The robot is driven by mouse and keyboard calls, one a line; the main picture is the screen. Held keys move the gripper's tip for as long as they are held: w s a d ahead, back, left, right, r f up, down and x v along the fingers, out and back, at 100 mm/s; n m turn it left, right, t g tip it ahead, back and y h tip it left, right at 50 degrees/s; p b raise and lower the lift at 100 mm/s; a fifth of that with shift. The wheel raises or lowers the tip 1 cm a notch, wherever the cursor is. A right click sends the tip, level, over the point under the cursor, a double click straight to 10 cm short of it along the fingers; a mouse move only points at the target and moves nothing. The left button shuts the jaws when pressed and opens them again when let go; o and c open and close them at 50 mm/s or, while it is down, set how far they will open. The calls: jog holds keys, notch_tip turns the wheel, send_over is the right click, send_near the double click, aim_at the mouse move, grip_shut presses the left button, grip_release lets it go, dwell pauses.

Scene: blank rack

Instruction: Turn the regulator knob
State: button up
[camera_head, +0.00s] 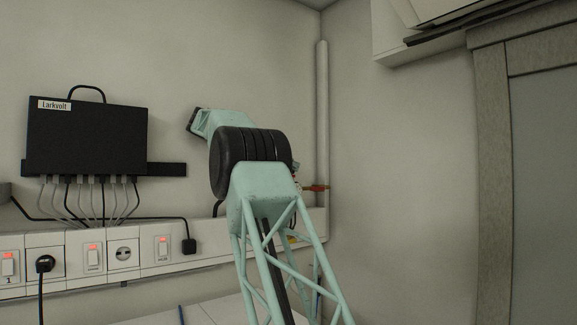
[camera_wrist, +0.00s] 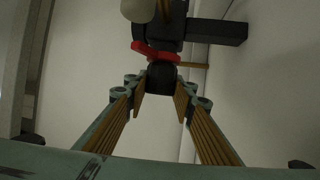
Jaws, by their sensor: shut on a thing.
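In the wrist view, the regulator shows at the top centre as a dark body (camera_wrist: 160,45) with a red part (camera_wrist: 150,51) across it. A round black knob (camera_wrist: 161,74) sticks out from it towards my gripper (camera_wrist: 161,88). The two ribbed fingers stand on either side of the knob and are shut on it near their tips. In the head view my arm hides the gripper and the knob. Only a small red piece (camera_head: 316,187) shows there, just right of my arm by the wall pipe.
A pale vertical pipe (camera_head: 322,120) runs in the wall corner. A black box labelled Larkvolt (camera_head: 87,135) with several cables hangs on the left wall. Below it is a white strip of sockets and switches (camera_head: 205,248). A grey door frame (camera_head: 491,180) stands at the right.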

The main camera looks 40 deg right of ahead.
jog(key=o, duration=0.9)
jog(key=shift+f+n+t+b, duration=0.1)
jog(key=shift+n+t+b, duration=1.75)
jog(key=shift+b, duration=1.85)
jog(key=shift+s+n+t+b, duration=0.1)
jog(key=shift+n+t+b, duration=1.55)
jog(key=shift+t+b, duration=0.4)
jog(key=shift+n+t+y, duration=0.6)
jog(key=shift+n+t, duration=0.1)
jog(key=shift+t, duration=0.1)
jog(key=shift+n+t+y+p, duration=0.3)
jog(key=shift+n+t+p, duration=0.05)
jog(key=shift+n+t, duration=0.15)
jog(key=shift+r+t, duration=0.2)
jog(key=shift+t, duration=0.1)
jog(key=shift+f+n+t+y+p, duration=0.1)
jog(key=shift+n+t+y+p, duration=1.75)
jog(key=shift+n+p, duration=0.75)
